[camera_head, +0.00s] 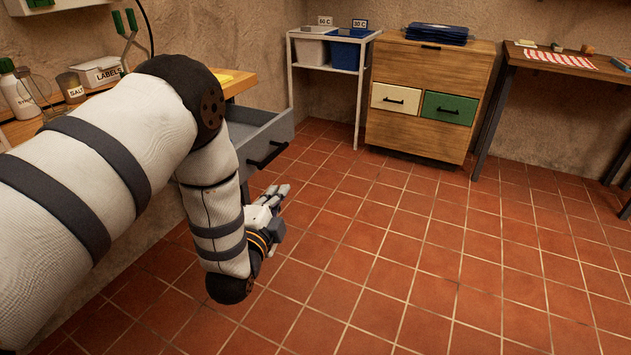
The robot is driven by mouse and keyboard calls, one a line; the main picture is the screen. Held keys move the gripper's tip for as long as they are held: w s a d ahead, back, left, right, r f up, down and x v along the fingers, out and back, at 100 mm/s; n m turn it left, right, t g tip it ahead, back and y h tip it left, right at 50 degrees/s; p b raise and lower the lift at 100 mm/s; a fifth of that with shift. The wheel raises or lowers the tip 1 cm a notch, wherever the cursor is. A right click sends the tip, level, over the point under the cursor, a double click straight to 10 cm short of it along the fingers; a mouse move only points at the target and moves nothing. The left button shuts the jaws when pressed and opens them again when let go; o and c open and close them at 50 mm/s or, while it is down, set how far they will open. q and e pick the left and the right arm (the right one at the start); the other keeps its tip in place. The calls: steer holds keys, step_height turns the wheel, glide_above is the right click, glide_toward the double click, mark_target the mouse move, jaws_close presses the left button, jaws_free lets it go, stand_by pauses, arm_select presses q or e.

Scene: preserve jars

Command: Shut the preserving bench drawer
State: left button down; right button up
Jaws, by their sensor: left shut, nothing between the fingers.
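The grey preserving bench drawer (276,133) stands pulled out of the wooden bench (238,81) at the left. Its front has a black bar handle (268,155). My left arm covers part of the drawer and bench. My left gripper (283,191) is shut and empty, just below and in front of the drawer's front panel. I cannot tell whether it touches the panel. My right gripper is not in view.
A jar marked SALT (71,88), a LABELS box (97,72) and a white bottle (17,92) stand on the bench. A wooden cabinet (420,135) and a white rack (357,104) stand at the back. The tiled floor at the right is clear.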

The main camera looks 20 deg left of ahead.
arm_select(q)
steer(key=w+a, duration=0.3)
steer(key=w, duration=0.2)
steer(key=w+a+f+b, duration=0.1)
steer(key=w+a, duration=0.2)
steer(key=w, duration=0.2)
steer(key=shift+w, duration=0.35)
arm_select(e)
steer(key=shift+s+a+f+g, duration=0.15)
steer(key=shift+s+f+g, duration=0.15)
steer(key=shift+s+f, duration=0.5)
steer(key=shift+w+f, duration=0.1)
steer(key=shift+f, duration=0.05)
